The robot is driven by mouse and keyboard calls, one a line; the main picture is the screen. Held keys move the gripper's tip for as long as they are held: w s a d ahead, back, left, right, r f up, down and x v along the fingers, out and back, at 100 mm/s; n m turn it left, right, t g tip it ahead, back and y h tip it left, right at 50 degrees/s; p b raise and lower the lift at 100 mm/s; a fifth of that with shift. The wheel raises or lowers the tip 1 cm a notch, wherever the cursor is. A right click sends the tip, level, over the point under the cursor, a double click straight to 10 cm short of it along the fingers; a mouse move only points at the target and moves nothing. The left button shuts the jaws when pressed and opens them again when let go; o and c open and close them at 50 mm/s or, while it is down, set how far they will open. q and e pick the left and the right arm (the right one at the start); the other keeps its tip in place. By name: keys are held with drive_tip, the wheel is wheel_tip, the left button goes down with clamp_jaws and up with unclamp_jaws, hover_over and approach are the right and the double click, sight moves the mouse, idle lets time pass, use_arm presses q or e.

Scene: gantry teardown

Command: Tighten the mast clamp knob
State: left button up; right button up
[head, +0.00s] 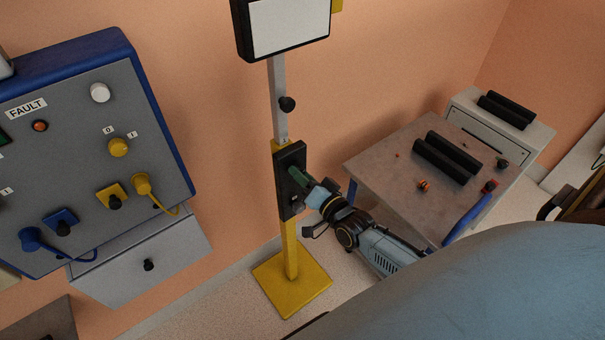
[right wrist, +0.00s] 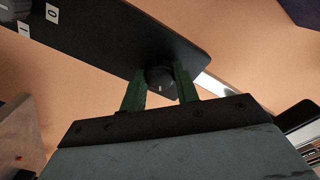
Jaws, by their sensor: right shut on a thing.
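A black knob (head: 287,103) sticks out of the grey upper mast (head: 279,75), above a black box (head: 284,157) fixed on the yellow post; nothing touches this knob. My right gripper (head: 299,178) is lower, at the face of the black box, coming in from the right. In the right wrist view my green fingers (right wrist: 159,88) are shut on a dark round knob (right wrist: 160,77) with a light mark, beside the black box (right wrist: 125,35). How this knob joins the box is partly hidden. My left gripper is not in view.
A blue-edged control panel (head: 65,130) with knobs and plugs hangs at left, above a grey drawer (head: 140,265). A table (head: 385,160) with black cylinders and small parts stands at right. The yellow base (head: 291,283) is on the floor; a screen (head: 287,22) tops the mast.

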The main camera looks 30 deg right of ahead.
drive_tip(key=m, duration=0.6)
idle(0.7)
drive_tip(key=o, duration=1)
drive_tip(key=shift+c, duration=0.2)
drive_tip(key=shift+s, duration=0.1)
drive_tip(key=s+d, duration=0.1)
drive_tip(key=s, duration=1.2)
drive_tip(key=shift+s+f, duration=0.1)
